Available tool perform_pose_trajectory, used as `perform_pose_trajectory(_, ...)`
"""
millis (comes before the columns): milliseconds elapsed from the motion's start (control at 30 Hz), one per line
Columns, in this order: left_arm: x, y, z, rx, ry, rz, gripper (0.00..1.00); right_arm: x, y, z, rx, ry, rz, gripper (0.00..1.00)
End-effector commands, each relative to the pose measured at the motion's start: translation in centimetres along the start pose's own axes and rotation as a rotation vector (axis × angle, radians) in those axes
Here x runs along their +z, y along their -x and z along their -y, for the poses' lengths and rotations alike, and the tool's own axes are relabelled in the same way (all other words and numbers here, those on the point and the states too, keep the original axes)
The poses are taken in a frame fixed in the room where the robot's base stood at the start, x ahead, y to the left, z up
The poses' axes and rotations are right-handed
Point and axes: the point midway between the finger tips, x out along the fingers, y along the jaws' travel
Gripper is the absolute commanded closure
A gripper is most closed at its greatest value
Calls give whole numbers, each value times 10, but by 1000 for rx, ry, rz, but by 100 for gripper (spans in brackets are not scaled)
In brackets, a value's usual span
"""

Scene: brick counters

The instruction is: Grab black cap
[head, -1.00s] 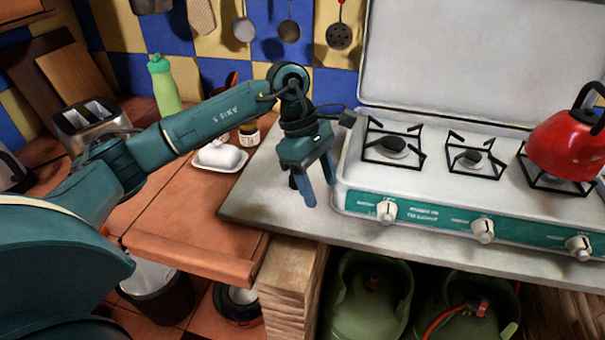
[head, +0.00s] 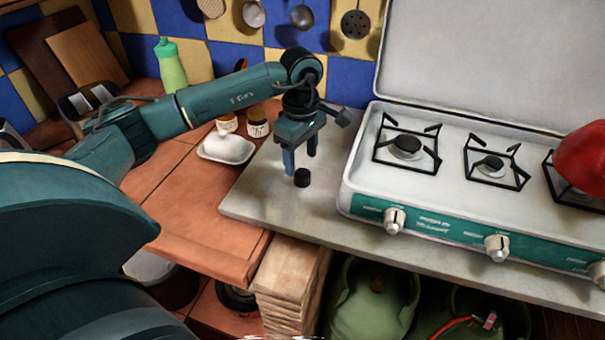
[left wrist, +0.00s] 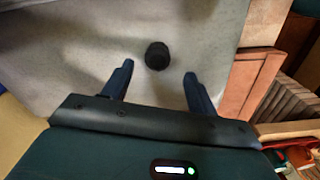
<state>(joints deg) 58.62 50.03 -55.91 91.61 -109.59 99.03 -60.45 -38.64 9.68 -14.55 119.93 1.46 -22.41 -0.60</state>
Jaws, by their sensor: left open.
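The black cap (head: 302,178) stands on the grey counter slab, near its left front part, left of the stove. It also shows in the left wrist view (left wrist: 157,55), just beyond the fingertips and roughly midway between them. My left gripper (head: 300,163) points down right behind and above the cap in the head view. Its two blue fingers (left wrist: 159,72) are apart with nothing between them. My right gripper is in neither view.
A white gas stove (head: 440,185) with its lid up stands to the right, with a red kettle (head: 585,160) on it. A white butter dish (head: 228,150) and a small jar (head: 257,122) stand to the left. The slab around the cap is clear.

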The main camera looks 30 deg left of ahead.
Motion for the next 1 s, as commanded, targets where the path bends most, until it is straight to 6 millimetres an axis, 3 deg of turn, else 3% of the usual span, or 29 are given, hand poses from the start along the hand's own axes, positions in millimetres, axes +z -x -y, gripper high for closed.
perform_pose_trajectory(333, 4, -45, -2, -4, 0, 1, 42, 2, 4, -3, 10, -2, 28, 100)
perform_pose_trajectory(667, 3, -52, -3, -1, 0, 0, 42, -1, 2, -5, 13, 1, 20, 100)
perform_pose_trajectory(1000, 3, -52, -3, -1, 0, 1, 69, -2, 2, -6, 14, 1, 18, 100)
